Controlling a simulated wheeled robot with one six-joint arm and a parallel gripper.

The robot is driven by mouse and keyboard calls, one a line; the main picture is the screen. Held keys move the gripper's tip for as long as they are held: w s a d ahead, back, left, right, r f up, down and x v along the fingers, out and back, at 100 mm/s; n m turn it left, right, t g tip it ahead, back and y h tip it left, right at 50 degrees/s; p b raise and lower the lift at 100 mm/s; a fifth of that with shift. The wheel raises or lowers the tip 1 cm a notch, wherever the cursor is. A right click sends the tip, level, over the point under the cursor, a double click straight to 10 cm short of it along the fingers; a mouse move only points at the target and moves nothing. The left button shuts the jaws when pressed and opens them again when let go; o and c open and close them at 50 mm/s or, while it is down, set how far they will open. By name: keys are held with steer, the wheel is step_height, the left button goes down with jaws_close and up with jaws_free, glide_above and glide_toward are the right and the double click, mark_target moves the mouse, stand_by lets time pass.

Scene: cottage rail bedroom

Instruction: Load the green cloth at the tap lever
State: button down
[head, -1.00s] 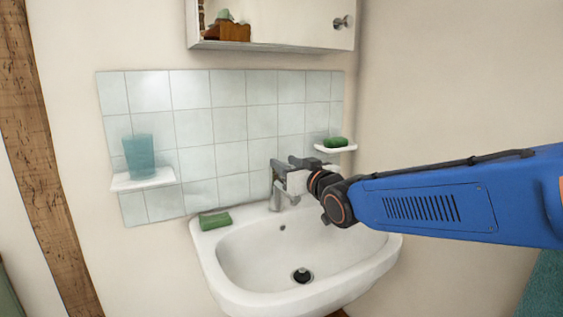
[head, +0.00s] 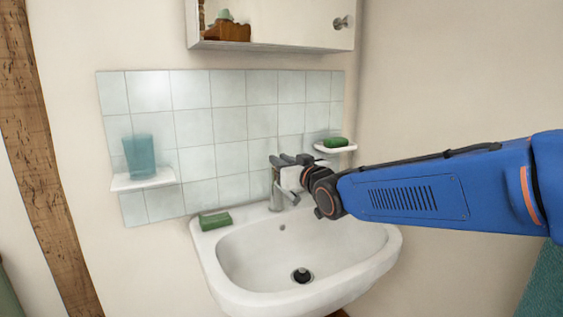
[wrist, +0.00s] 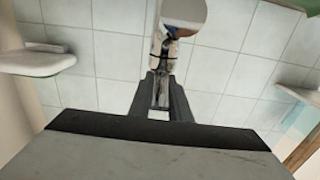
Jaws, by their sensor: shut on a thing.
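My gripper (head: 281,161) is at the top of the chrome tap (head: 276,190). In the wrist view my gripper (wrist: 161,85) has its dark fingers close together around a narrow piece, which looks like the tap lever (wrist: 161,96). The lever is mostly hidden by the fingers in the head view. A green block-like piece (head: 215,220), perhaps the folded green cloth, lies on the left back rim of the washbasin (head: 230,262), apart from my gripper. A second green piece (head: 335,142) lies on the small right shelf; I cannot tell which is cloth.
The right wall shelf (head: 337,149) is close to my gripper. A blue-green tumbler (head: 139,156) stands on the left shelf (head: 143,180). A white cabinet (head: 290,30) hangs above the tiles. The basin bowl is clear, with a dark plug (head: 302,275) at its bottom.

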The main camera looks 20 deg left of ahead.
steer(key=shift+a+r+h, duration=0.1)
steer(key=shift+h, duration=0.2)
steer(key=c, duration=1.6)
jaws_free()
steer(key=shift+c, duration=0.2)
steer(key=v, duration=1.7)
steer(key=shift+d, duration=0.2)
steer(key=shift+d, duration=0.1)
